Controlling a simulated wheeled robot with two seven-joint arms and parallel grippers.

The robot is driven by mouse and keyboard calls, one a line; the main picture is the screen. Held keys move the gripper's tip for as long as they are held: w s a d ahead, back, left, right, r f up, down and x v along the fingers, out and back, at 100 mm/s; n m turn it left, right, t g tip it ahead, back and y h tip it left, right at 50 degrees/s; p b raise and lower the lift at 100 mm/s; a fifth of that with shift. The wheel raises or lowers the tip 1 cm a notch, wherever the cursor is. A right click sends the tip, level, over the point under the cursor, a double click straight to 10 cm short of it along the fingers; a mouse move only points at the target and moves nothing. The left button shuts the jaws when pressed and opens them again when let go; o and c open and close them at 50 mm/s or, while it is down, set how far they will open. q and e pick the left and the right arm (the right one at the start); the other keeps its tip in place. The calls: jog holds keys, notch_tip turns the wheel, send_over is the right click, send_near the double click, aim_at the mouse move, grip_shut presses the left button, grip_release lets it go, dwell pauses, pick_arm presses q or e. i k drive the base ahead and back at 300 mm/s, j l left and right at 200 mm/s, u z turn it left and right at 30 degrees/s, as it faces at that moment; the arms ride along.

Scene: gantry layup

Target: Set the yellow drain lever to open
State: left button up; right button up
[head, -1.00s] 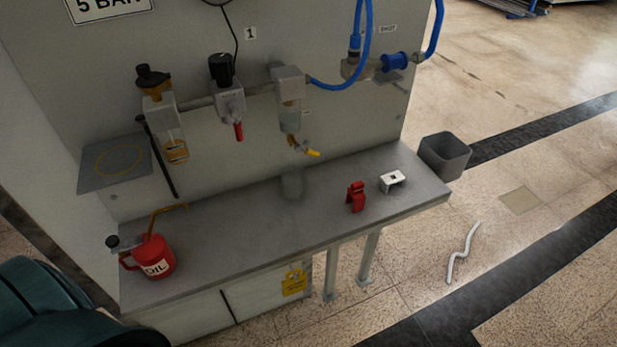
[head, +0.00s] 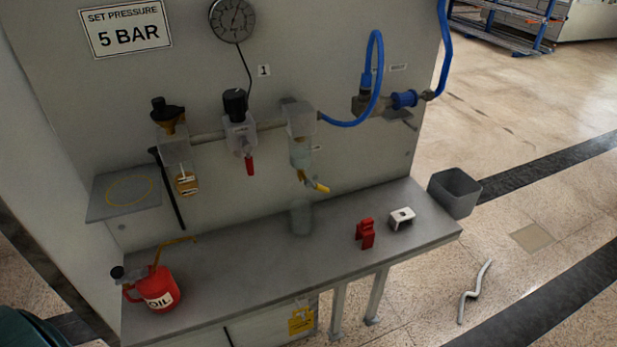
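The yellow drain lever (head: 321,187) sits at the bottom of the clear filter bowl (head: 300,154), under a grey block on the panel. It points to the right and slightly down, out from a brass fitting. A cloudy translucent cup (head: 301,217) stands on the bench below it. I cannot tell from the lever's angle whether the drain is open. Neither of my grippers is in view. Only a dark green rounded part shows at the lower left corner.
On the grey bench (head: 250,254) stand a red oil can (head: 158,289), a red clip (head: 365,233) and a white bracket (head: 402,218). A red lever (head: 249,165) hangs left of the bowl. A blue hose (head: 375,85) loops at the right. A grey bin (head: 455,191) is beyond the bench end.

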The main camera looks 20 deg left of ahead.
aim_at(307, 183)
jog(key=u, duration=1.35)
jog(key=l+u, duration=0.3)
jog(key=u, duration=0.2)
jog(key=l+u, duration=0.3)
jog(key=u, duration=0.15)
jog(key=l+u, duration=0.3)
jog(key=u, duration=0.2)
jog(key=k+l+u, duration=0.15)
jog(key=l, duration=0.2)
jog(key=k+l+u, duration=0.15)
jog(key=l, duration=0.2)
jog(key=k+l+u, duration=0.2)
jog(key=k+l, duration=0.2)
jog(key=l, duration=0.2)
